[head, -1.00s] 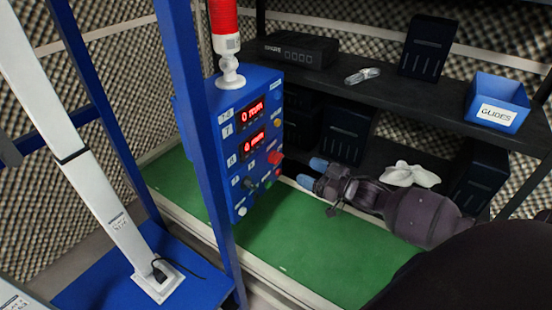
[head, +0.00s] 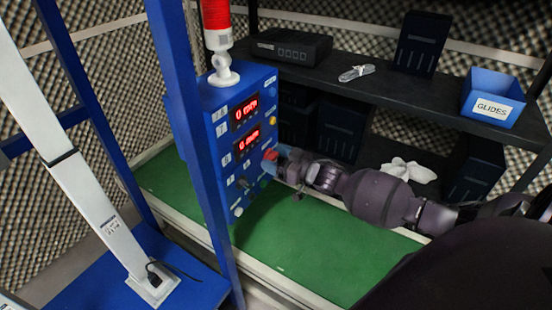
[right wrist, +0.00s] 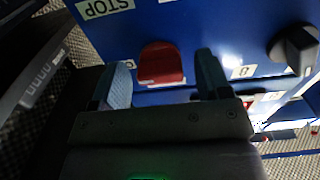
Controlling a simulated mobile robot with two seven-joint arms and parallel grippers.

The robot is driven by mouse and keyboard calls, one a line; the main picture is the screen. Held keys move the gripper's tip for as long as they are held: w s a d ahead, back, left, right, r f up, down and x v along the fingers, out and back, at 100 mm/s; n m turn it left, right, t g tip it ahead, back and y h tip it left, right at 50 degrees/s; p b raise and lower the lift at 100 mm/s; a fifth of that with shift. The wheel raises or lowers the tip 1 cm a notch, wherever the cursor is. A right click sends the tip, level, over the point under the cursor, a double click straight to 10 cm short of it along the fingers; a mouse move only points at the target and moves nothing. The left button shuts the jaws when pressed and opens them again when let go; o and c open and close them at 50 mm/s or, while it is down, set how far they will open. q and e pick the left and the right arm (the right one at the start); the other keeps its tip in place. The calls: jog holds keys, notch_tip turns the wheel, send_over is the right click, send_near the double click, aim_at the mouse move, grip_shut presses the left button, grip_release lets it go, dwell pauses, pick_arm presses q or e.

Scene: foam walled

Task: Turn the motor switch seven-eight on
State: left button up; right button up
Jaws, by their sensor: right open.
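The blue control box (head: 247,95) carries two red-lit displays and several knobs and buttons. I cannot tell for certain which control is motor switch seven-eight. A black knob (head: 244,183) sits low on its face; a black knob (right wrist: 298,47) also shows at the right of the right wrist view. My right gripper (head: 280,163) is open at the right side of the box's face. In the right wrist view a red control (right wrist: 161,63) lies between the open fingers (right wrist: 165,82), with a gap on each side; contact cannot be judged. My left gripper is out of view.
A red-and-white signal lamp (head: 217,35) stands on the box. A blue post (head: 185,130) rises close in front of it. Behind are a dark shelf (head: 390,95), a blue GLIDES bin (head: 495,97) and black units. The green surface (head: 300,250) below is clear.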

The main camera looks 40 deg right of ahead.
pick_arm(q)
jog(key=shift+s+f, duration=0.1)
pick_arm(e)
jog(key=shift+c, duration=0.4)
jog(key=c, duration=0.8)
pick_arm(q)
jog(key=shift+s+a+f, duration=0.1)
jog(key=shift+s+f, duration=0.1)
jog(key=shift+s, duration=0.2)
pick_arm(e)
jog(key=shift+c, duration=0.2)
